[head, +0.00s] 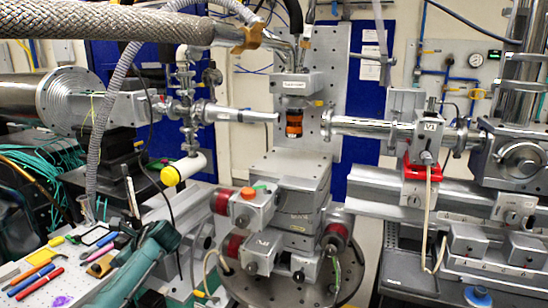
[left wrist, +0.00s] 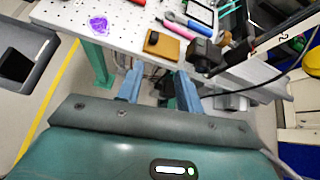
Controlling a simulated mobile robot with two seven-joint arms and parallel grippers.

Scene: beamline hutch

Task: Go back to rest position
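My left gripper (left wrist: 158,74) shows two blue fingers set apart in the left wrist view, with nothing between them. It is open and hangs beside the edge of the white perforated bench (left wrist: 60,12), with the floor and bench frame beyond it. In the head view my teal left arm comes in at the lower left, beside the same bench (head: 88,278); its fingers cannot be made out there. My right gripper is not in view.
A tan block (left wrist: 162,44), a pink-handled tool (left wrist: 174,18) and a purple patch (left wrist: 98,24) lie on the bench near its edge. Several coloured hand tools (head: 38,274) lie there too. A sample stage (head: 285,215) and beam pipes (head: 365,127) stand ahead.

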